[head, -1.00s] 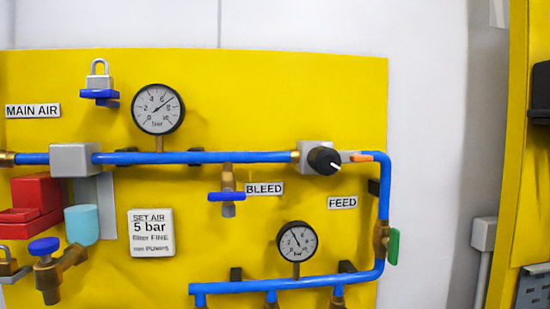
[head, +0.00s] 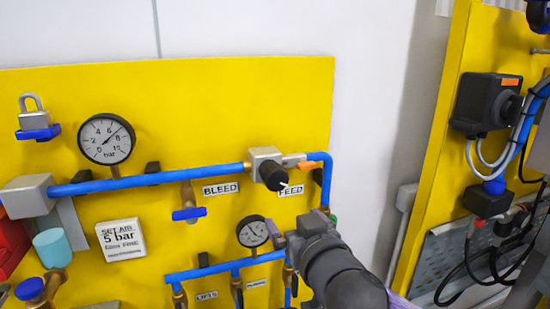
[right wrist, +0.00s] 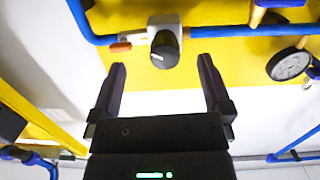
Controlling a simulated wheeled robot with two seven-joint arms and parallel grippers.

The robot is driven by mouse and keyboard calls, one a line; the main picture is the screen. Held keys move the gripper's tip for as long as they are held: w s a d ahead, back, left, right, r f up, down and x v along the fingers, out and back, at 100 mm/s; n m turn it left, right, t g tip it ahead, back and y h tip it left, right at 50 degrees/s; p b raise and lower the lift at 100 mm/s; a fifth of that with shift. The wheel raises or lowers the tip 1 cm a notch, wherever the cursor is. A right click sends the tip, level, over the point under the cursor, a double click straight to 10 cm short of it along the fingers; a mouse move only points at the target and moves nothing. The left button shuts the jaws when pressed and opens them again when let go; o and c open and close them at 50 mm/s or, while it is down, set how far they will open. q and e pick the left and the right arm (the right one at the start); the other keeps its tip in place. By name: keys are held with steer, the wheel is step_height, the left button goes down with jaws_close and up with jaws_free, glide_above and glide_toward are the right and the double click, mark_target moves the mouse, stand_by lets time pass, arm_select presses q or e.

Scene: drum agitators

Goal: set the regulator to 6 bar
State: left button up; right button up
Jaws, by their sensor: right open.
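The regulator (head: 265,156) is a grey block on the blue pipe with a black knob (head: 273,177); the knob has a white mark in the right wrist view (right wrist: 164,54). The upper gauge (head: 106,139) has its needle to the upper right, around 7. The smaller lower gauge (head: 252,231) has its needle to the upper left; its value is too small to read surely. My right gripper (head: 303,226) is below and right of the knob, apart from it. In the right wrist view its open, empty fingers (right wrist: 162,66) point towards the knob, which lies beyond and between them. My left gripper is out of view.
A sign (head: 121,238) reads "SET AIR 5 bar". A bleed valve with a blue handle (head: 189,213) hangs under the pipe. The pipe (head: 160,179) bends down at the right near an orange tip (head: 307,165). Another yellow panel with cables stands at the right.

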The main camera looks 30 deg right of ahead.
mark_target(278, 182)
steer(key=shift+t, duration=0.6)
steer(key=w+r, duration=0.1)
steer(key=w, duration=0.1)
steer(key=w+d+r+b, duration=0.1)
steer(key=w, duration=0.2)
steer(key=w+d+r+b, duration=0.1)
steer(key=w, duration=0.2)
steer(key=shift+w+r, duration=0.25)
steer(key=shift+w+d+f, duration=0.1)
steer(key=shift+w+f, duration=0.1)
steer(key=shift+w, duration=0.45)
steer(key=c, duration=1.2)
